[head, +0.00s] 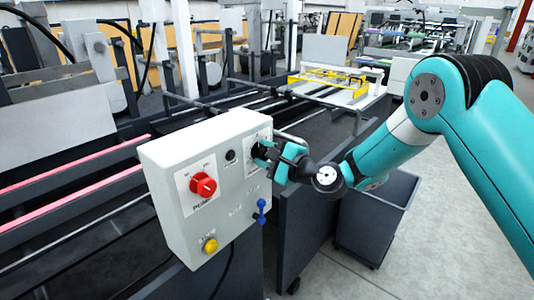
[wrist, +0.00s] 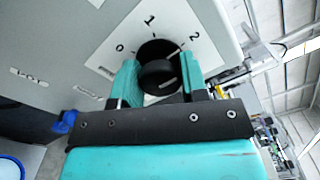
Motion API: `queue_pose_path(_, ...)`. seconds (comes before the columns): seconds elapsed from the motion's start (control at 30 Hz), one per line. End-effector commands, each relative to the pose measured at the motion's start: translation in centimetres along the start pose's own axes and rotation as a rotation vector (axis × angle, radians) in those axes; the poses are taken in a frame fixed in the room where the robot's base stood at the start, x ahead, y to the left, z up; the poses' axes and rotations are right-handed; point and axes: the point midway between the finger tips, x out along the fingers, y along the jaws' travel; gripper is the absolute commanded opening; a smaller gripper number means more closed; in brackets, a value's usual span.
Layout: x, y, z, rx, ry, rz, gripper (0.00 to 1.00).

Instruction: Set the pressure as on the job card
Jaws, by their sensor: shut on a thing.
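The black pressure knob (wrist: 157,74) sits on a white dial plate (wrist: 113,56) marked 0, 1 and 2 in the wrist view. My gripper (wrist: 160,84) is shut on this knob, one finger on each side. A short pale mark shows on the knob's face, but I cannot tell its exact setting. In the head view my gripper (head: 268,152) reaches the dial plate (head: 252,136) at the right of the grey control box (head: 215,144) and hides most of the knob. No job card is readable in either view.
The box also carries a red knob (head: 203,184) labelled PUMP, a small black round part (head: 231,155), a yellow button (head: 210,245) and a blue lever (head: 261,211). A dark bin (head: 375,220) stands below my arm. Machine rails lie behind the box. Floor at right is clear.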

Motion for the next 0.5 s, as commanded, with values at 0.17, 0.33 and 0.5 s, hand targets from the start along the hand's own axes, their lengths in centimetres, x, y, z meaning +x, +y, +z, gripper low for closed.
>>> queue_pose_path(0.17, 0.01, 0.24, 0.08, 0.001, -0.002, 0.005, 0.16)
queue_pose_path(0.33, 0.0, 0.19, 0.05, 0.001, -0.001, 0.004, 0.66)
queue_pose_path(0.5, -0.03, 0.09, -0.01, 0.0, 0.0, 0.002, 0.66)
